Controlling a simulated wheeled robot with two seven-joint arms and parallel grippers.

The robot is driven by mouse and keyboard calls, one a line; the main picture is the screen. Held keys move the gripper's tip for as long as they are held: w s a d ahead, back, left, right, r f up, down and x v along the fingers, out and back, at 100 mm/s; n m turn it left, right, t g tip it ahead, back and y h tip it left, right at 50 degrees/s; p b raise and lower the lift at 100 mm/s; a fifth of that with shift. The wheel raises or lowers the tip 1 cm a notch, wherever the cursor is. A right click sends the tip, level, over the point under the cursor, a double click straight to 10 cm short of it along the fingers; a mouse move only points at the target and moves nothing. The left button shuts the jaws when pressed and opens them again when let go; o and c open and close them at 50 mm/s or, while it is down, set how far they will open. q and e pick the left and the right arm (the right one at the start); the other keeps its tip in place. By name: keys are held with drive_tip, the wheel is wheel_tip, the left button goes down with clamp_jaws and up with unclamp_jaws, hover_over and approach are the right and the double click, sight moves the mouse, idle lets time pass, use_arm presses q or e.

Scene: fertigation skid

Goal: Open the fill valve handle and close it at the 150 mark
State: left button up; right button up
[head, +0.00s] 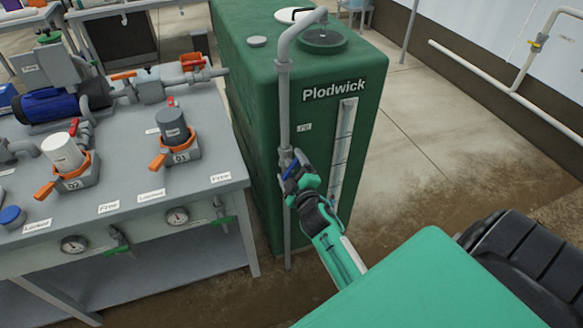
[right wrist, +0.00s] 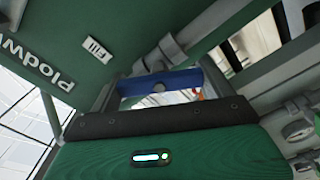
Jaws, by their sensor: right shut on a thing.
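The fill valve sits on the grey vertical pipe (head: 284,100) at the front of the green Plodwick tank (head: 262,95). Its blue handle (head: 291,172) shows partly behind my right gripper (head: 294,178). In the right wrist view the blue handle (right wrist: 158,88) lies across between the two fingers of my right gripper, which is shut on it. The "Fill" label (right wrist: 97,49) is on the tank near the valve. The pale level gauge strip (head: 343,150) runs down the tank front; its numbers and level are too small to read. My left gripper is not in view.
A grey bench (head: 130,205) with filter housings, orange-handled valves, a blue pump (head: 48,106) and gauges stands left of the tank. Concrete floor (head: 420,130) is open to the right. A pale pipe (head: 480,82) runs along the right wall.

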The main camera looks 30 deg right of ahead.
idle(0.5)
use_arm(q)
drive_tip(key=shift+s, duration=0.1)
use_arm(e)
drive_tip(key=o, duration=0.9)
drive_tip(key=shift+s+a+f, duration=0.1)
drive_tip(key=shift+s, duration=0.15)
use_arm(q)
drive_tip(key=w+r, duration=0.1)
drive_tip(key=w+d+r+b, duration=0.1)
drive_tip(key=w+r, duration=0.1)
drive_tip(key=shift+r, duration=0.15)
use_arm(e)
drive_tip(key=v, duration=1.3)
drive_tip(key=shift+s, duration=0.15)
